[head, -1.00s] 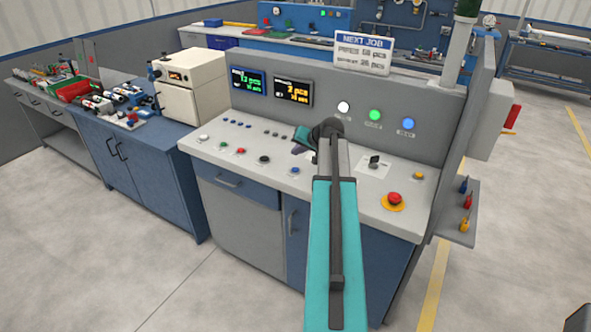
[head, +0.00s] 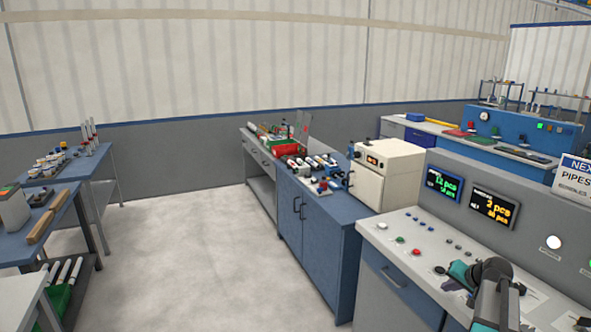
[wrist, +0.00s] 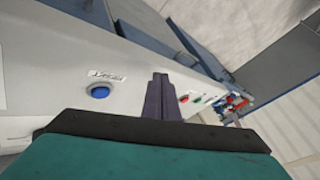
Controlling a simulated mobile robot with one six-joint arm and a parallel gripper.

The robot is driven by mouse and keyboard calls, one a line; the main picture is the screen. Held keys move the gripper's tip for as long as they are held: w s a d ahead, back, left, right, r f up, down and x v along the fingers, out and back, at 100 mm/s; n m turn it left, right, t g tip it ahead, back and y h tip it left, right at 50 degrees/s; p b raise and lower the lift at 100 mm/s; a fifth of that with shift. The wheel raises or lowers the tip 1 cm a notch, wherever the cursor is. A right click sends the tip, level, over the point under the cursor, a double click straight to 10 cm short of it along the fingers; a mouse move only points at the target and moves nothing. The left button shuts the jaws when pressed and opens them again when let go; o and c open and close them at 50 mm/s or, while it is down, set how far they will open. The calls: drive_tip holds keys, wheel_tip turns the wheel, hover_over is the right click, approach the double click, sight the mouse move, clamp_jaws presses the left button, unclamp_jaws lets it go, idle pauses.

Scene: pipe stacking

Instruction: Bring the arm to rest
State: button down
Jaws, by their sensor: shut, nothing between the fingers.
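My gripper shows in the wrist view (wrist: 160,82) with its two dark fingers pressed together and nothing between them. It is over the grey control console (head: 395,235), with a blue button (wrist: 100,92) to its left and a red button (wrist: 184,99) to its right. In the head view my arm enters at the lower right, and my teal wrist (head: 465,272) is above the console's sloping top.
Two lit displays (head: 443,185) stand on the console's back panel. A cream oven-like box (head: 385,175) is beside it on a blue cabinet (head: 318,225). Benches with parts (head: 75,165) stand at the left. The floor (head: 190,250) between is clear.

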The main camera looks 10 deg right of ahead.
drive_tip(key=w+a+f+n+g+y, duration=0.1)
drive_tip(key=a+f, duration=0.3)
drive_tip(key=a, duration=0.3)
drive_tip(key=a+f+n+g, duration=0.1)
drive_tip(key=a+f, duration=0.2)
drive_tip(key=a, duration=0.4)
drive_tip(key=s+a+f+n+g, duration=0.2)
drive_tip(key=s+a+f, duration=0.25)
drive_tip(key=a, duration=0.55)
drive_tip(key=s+a+f+n+g, duration=0.25)
drive_tip(key=s+a+f, duration=0.2)
drive_tip(key=a, duration=0.65)
drive_tip(key=s+a+f+n+g, duration=0.1)
drive_tip(key=s+a+f+n, duration=0.2)
drive_tip(key=a+f, duration=0.5)
drive_tip(key=s+a+f+g+b, duration=0.1)
drive_tip(key=s+f+g+b, duration=0.1)
drive_tip(key=s+f, duration=0.8)
drive_tip(key=s+a+f+g+b, duration=0.1)
drive_tip(key=s+f+g, duration=0.3)
drive_tip(key=s+f, duration=0.6)
drive_tip(key=s+b, duration=0.1)
drive_tip(key=s, duration=0.5)
drive_tip(key=shift+s+f+h+b, duration=0.25)
drive_tip(key=shift+f+h+b, duration=0.05)
drive_tip(key=shift+f+b, duration=0.05)
